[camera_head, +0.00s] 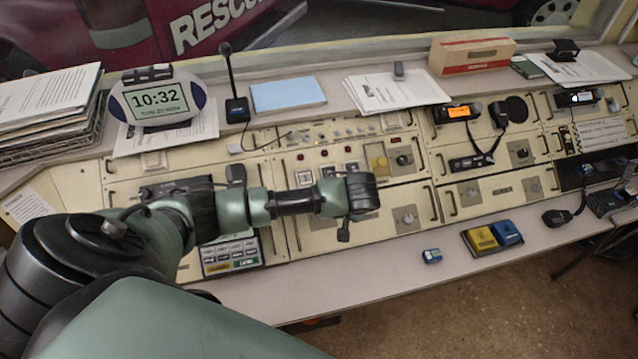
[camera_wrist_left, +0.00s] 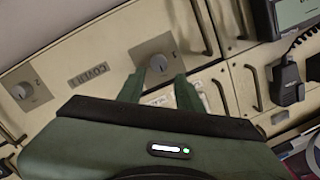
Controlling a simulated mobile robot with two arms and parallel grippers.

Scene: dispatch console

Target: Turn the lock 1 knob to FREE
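In the left wrist view a round grey knob (camera_wrist_left: 158,63) on a square grey plate shows just beyond and between the fingertips of my left gripper (camera_wrist_left: 158,80). The two green fingers are apart with nothing between them; whether they touch the knob is unclear. A second knob (camera_wrist_left: 22,90) sits on the left, past a small label plate (camera_wrist_left: 88,75) too tilted and small to read surely. In the head view my left gripper (camera_head: 344,233) points down over the lower panels, left of a grey knob (camera_head: 408,217). I cannot read which knob is lock 1. My right gripper is out of view.
Bar handles (camera_head: 433,203) stick out of the panels. A radio (camera_head: 455,114) with a corded microphone (camera_head: 497,114) is above right. A tray with yellow and blue blocks (camera_head: 480,239) and a small blue item (camera_head: 432,256) lie on the front ledge.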

